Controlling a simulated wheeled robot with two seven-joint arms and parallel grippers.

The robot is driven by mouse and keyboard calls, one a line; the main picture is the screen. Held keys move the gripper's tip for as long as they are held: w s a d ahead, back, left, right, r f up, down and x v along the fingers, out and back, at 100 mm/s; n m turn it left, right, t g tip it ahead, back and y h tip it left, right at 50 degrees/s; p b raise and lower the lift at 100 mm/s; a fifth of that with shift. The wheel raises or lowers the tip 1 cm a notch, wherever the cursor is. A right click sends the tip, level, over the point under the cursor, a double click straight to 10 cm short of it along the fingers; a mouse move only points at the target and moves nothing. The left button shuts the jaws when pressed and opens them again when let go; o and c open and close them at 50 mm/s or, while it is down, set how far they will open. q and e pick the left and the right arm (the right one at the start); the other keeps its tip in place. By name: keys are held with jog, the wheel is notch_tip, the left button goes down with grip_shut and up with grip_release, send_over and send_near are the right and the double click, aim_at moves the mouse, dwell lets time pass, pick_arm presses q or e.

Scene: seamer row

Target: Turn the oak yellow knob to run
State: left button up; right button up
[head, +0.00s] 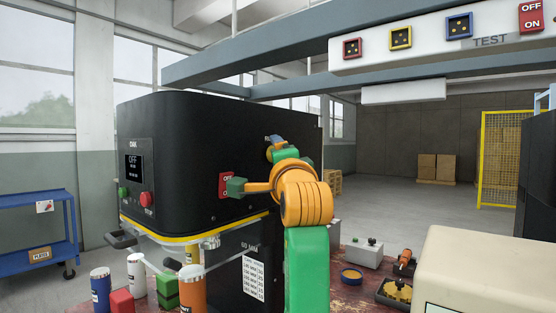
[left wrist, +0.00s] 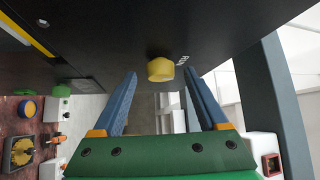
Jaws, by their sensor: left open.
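The oak machine (head: 185,165) is a large black cabinet marked OAK at the left of the head view. In the left wrist view, a round yellow knob (left wrist: 160,70) sits on its black face, with a small pale marking beside it. My left gripper (left wrist: 160,88) is open, its blue fingers either side of the line to the knob; I see no clear contact. In the head view my left gripper (head: 273,143) is at the cabinet's right side, partly behind my orange wrist, and the knob is hidden there. My right gripper is not in view.
The cabinet front has a display (head: 134,167), a green button (head: 123,192) and a red stop button (head: 146,199). A red OFF switch (head: 223,180) is close to my arm. Bottles and blocks crowd the table's left. A beige box (head: 480,265) stands at lower right.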

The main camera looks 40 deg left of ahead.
pick_arm(q)
jog(key=b+v, duration=0.2)
jog(key=v, duration=0.4)
jog(key=shift+d, duration=0.15)
jog(key=shift+s, duration=0.15)
